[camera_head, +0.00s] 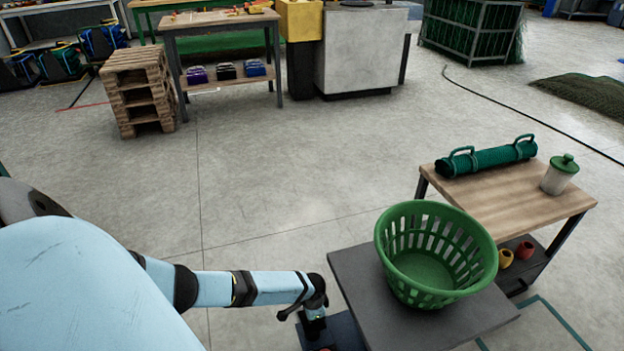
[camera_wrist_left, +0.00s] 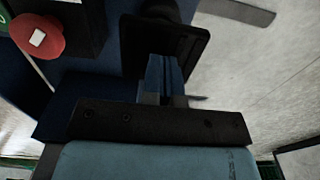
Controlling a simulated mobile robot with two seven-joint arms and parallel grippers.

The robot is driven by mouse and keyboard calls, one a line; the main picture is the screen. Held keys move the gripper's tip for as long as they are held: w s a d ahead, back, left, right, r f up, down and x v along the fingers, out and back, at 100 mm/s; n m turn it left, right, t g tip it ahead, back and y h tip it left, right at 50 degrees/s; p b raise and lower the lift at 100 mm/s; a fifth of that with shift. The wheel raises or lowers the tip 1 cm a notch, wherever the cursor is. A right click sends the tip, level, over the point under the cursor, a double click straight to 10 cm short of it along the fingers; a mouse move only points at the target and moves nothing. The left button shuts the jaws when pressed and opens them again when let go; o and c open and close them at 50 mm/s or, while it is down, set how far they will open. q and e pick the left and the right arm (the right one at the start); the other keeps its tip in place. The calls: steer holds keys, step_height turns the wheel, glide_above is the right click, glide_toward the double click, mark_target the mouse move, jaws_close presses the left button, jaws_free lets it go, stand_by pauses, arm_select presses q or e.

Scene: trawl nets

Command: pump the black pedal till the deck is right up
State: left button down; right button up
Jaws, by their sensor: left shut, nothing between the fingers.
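The deck (camera_head: 353,276) is a flat dark grey top in the lower right of the head view, with a green slatted basket (camera_head: 436,253) standing on it. I cannot tell its height exactly against the wooden table beside it. My left gripper (camera_head: 314,328) points down just left of the deck, over the dark blue base. In the left wrist view its fingers (camera_wrist_left: 163,75) are shut and empty, over or against the black pedal (camera_wrist_left: 190,42). I cannot tell whether they touch it. In the head view my arm and gripper hide the pedal. My right gripper is out of view.
A wooden-topped table (camera_head: 500,203) stands right of the deck, bearing a green roll (camera_head: 490,158) and a lidded jar (camera_head: 559,176). Pallets (camera_head: 139,92) stand far back; the middle floor is clear.

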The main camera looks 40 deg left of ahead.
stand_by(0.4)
arm_select(q)
steer(key=shift+f+b, duration=1.35)
steer(key=shift+f, duration=0.2)
steer(key=shift+r+p, duration=1.75)
steer(key=shift+p, duration=0.05)
step_height(320, 180, up, 6)
steer(key=p, duration=0.6)
steer(key=shift+s, duration=0.1)
